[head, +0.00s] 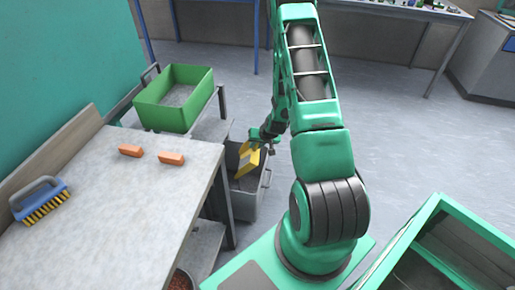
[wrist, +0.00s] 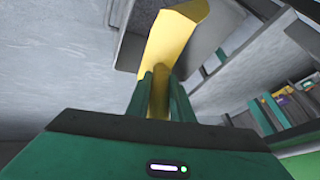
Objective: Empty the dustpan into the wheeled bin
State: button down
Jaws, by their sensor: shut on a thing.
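The yellow dustpan (head: 249,160) is tilted, over or within the mouth of the grey bin (head: 246,206). The bin stands on the floor beside the workbench; its wheels cannot be made out. My gripper (head: 262,141) is shut on the dustpan's handle, reaching down from above and to the right of the bin. In the wrist view my gripper's fingers (wrist: 160,95) close around the yellow handle, with the dustpan's pan (wrist: 176,32) beyond them. I cannot tell whether any powder is on the pan or in the bin.
The workbench (head: 135,215) at left holds a blue brush (head: 40,198) and two orange blocks (head: 130,150) (head: 171,157). A green crate (head: 172,117) stands behind it. A container of reddish-brown grains (head: 181,281) is low at the front.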

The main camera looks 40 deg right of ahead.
jog(key=shift+w+a+r+g+h, duration=0.3)
jog(key=shift+w+a+r+h, duration=0.05)
jog(key=shift+w+a, duration=0.2)
jog(key=shift+w+a+r+g+h, duration=0.3)
jog(key=shift+w+a+h, duration=0.05)
jog(key=shift+w+a, duration=0.2)
jog(key=shift+s, duration=0.1)
dwell(0.5)
jog(key=shift+r+m+t+y, duration=0.4)
jog(key=shift+r+t+y, duration=0.3)
jog(key=shift+t+y, duration=0.55)
jog(key=shift+r+m+t+y, duration=0.4)
jog(key=shift+r+t+y, duration=0.45)
jog(key=shift+t, duration=0.65)
jog(key=shift+r+m+t+y, duration=0.4)
jog(key=shift+r+t+y, duration=0.15)
jog(key=shift+t+y, duration=0.8)
